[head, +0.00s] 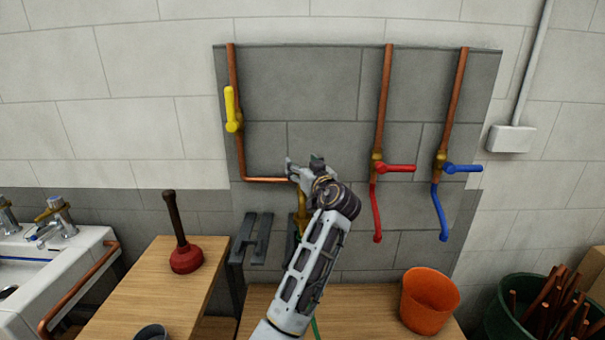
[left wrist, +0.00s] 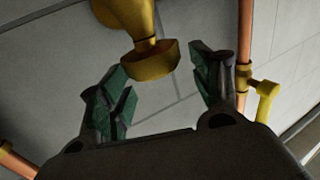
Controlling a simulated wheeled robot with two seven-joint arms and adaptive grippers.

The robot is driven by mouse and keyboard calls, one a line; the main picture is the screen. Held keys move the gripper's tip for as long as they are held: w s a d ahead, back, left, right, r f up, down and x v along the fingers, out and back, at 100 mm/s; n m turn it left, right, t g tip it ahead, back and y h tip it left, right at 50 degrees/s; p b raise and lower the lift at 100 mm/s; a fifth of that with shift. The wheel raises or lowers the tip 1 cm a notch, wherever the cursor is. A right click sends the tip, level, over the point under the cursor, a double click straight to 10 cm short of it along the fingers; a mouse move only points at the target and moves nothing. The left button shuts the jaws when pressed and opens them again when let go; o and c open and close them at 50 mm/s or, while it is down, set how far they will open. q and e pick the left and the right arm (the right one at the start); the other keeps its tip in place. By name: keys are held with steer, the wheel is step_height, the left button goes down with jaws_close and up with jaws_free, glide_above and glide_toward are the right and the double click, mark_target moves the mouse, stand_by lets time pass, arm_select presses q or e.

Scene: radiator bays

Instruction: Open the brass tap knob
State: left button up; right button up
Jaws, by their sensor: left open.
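The brass tap (head: 301,212) is on the grey wall panel, at the end of the copper pipe run. My left arm and gripper hide most of it in the head view. In the left wrist view its brass knob (left wrist: 150,62), a wide cup-shaped end on a narrower neck, shows at the top centre. My left gripper (head: 303,168) is at the tap. Its green-padded fingers (left wrist: 160,75) are spread, one on each side of the knob's near end. I see no clear contact. My right gripper is out of view.
A yellow lever valve (head: 231,110) is at the left, a red lever valve (head: 395,168) and a blue one (head: 460,168) at the right. Below are a plunger (head: 186,255) on a wooden bench (head: 150,295), an orange bucket (head: 430,303) and a sink (head: 60,275).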

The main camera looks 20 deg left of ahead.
arm_select(q)
step_height(320, 180, up, 7)
steer(key=shift+r, duration=0.15)
stand_by(0.7)
